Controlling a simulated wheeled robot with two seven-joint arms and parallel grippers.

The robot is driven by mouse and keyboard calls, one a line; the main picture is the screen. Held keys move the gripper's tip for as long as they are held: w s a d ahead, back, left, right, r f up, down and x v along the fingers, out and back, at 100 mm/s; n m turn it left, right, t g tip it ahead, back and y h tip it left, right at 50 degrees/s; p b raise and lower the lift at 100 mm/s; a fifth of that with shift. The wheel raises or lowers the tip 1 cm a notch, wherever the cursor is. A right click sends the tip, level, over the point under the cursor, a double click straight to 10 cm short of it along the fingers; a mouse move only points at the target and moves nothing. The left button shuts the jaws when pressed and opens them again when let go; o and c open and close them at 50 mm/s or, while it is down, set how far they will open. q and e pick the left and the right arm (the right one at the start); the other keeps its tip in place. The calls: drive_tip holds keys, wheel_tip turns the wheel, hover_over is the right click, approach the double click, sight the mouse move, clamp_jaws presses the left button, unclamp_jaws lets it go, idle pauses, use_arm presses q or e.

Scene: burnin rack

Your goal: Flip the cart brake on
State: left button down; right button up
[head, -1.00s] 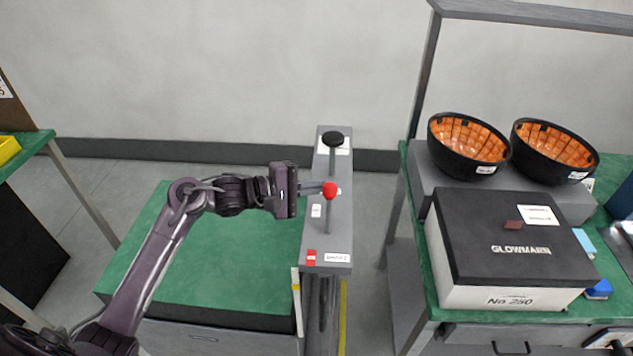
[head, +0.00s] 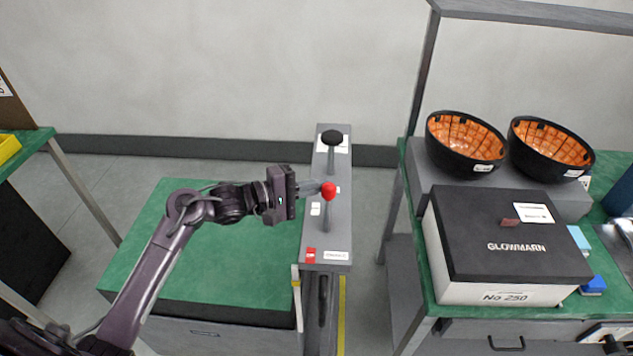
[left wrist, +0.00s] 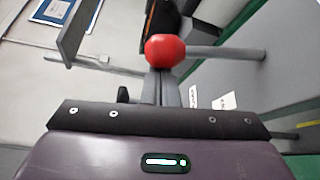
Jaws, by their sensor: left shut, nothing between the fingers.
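The cart's grey top panel (head: 340,235) carries a lever with a red ball knob (head: 328,190). My right gripper is not in view.
A second lever with a black knob (head: 332,137) stands farther back on the panel. The green cart top (head: 240,250) left of the panel is clear. A green bench at right holds a black-lidded box (head: 500,235) and two orange-lined bowls (head: 465,143).

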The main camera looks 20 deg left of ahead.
sight(323, 190)
use_arm(q)
drive_tip(key=shift+s+d+r+m+p, duration=0.2)
drive_tip(key=shift+s+r+m+p, duration=0.25)
drive_tip(key=shift+s+m, duration=0.2)
drive_tip(key=shift+s+d+r+m+t+h+p, duration=0.1)
drive_tip(key=shift+s+d+m+t+h+p, duration=0.1)
drive_tip(key=shift+s+m+t+h+p, duration=0.4)
drive_tip(key=s+m, duration=0.1)
drive_tip(key=s+m+h, duration=0.1)
drive_tip(key=s+m, duration=0.1)
drive_tip(key=shift+d+m+t+b, duration=0.25)
drive_tip(key=shift+d+t+b, duration=0.15)
drive_tip(key=shift+s+d+m+h, duration=0.15)
drive_tip(key=shift+s+m+h, duration=0.4)
drive_tip(key=shift+m, duration=0.15)
drive_tip(key=shift+s+d+m, duration=0.1)
drive_tip(key=shift+s+m, duration=0.1)
drive_tip(key=shift+m, duration=0.1)
drive_tip(key=shift+s+d+p, duration=0.1)
drive_tip(key=shift+s+p, duration=0.35)
drive_tip(key=shift+f, duration=0.25)
